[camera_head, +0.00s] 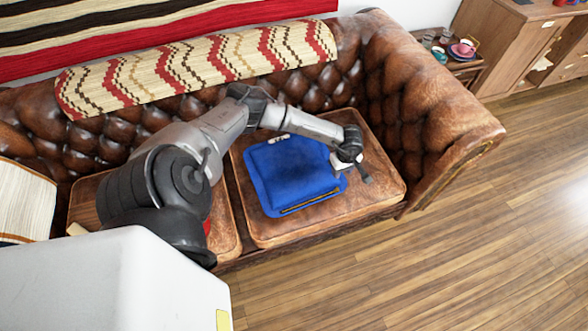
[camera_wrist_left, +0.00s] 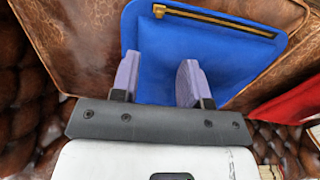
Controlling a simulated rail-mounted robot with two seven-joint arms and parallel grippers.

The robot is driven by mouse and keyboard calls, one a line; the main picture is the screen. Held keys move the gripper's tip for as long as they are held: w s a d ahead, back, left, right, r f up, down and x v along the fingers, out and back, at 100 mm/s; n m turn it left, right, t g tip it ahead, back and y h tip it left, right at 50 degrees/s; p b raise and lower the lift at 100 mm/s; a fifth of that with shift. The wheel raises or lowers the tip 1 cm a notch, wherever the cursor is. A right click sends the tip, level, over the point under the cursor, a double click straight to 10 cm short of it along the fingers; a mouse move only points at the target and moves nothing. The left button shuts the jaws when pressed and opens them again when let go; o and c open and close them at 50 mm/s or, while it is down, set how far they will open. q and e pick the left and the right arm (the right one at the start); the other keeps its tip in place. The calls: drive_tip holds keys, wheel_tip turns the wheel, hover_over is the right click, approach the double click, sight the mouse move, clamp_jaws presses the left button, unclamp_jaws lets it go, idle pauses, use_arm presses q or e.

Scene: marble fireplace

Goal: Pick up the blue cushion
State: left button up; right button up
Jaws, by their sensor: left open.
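The blue cushion (camera_head: 290,177) lies flat on the right-hand seat of the brown leather sofa, its zipper towards the front edge. It also shows in the left wrist view (camera_wrist_left: 218,50), behind the fingers. My left gripper (camera_head: 343,172) is at the cushion's right side in the head view. In the left wrist view the left gripper's two fingers (camera_wrist_left: 157,76) are spread apart with nothing gripped between them, and both overlap the cushion. I cannot tell whether they touch it. My right gripper is not in view.
The tufted sofa back and right armrest (camera_head: 425,85) stand close to my left arm. A patterned cloth (camera_head: 200,70) hangs over the sofa back. A small side table (camera_head: 455,60) with cups stands behind the armrest. Wooden floor (camera_head: 450,260) in front is clear.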

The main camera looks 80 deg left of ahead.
use_arm(q)
drive_tip(key=b, duration=0.2)
hover_over(337, 188)
wheel_tip(337, 188, down, 7)
drive_tip(key=shift+f, duration=0.1)
wheel_tip(337, 188, down, 4)
drive_tip(key=shift+w+d+r+b, duration=0.1)
drive_tip(key=shift+b, duration=0.85)
drive_tip(key=shift+f, duration=0.65)
drive_tip(key=shift+c, duration=0.4)
drive_tip(key=c, duration=0.6)
clamp_jaws()
drive_tip(key=shift+r, duration=0.1)
